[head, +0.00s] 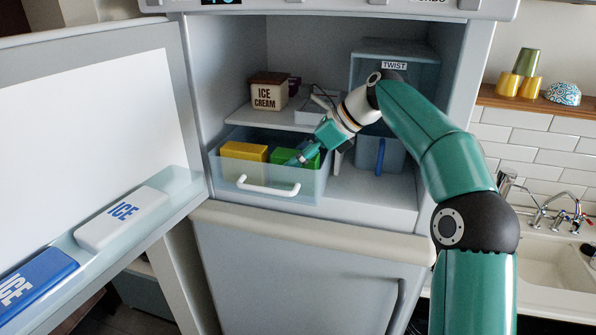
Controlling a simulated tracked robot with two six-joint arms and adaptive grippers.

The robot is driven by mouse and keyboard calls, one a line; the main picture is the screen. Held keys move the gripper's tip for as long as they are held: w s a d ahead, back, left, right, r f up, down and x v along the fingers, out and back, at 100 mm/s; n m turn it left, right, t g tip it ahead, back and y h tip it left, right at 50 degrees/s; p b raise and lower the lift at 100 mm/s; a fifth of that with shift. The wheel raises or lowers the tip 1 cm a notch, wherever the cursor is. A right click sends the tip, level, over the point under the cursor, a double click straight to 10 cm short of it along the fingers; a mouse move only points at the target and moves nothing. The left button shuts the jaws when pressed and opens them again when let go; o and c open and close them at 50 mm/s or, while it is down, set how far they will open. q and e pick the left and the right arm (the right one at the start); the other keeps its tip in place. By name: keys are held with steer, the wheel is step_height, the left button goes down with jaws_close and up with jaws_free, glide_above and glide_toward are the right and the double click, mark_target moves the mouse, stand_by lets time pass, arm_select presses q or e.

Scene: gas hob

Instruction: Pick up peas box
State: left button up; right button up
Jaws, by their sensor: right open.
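A green box (283,157), likely the peas box, sits in the translucent freezer drawer (233,182), to the right of a yellow box (243,152). Its label is not readable. My right gripper (301,158) reaches down into the drawer from the right and is open. Its fingers are at the right part of the green box and cover some of it. I cannot tell whether they touch it. My left gripper is not in view.
The drawer is pulled out, with a white handle (268,187) in front. An ice cream box (269,92) stands on the shelf above. A blue bin (425,75) is at the right. The open door (90,110) holds ice packs (122,218).

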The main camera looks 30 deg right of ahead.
jaws_close()
steer(key=shift+d+r, duration=0.1)
steer(key=shift+r, duration=0.15)
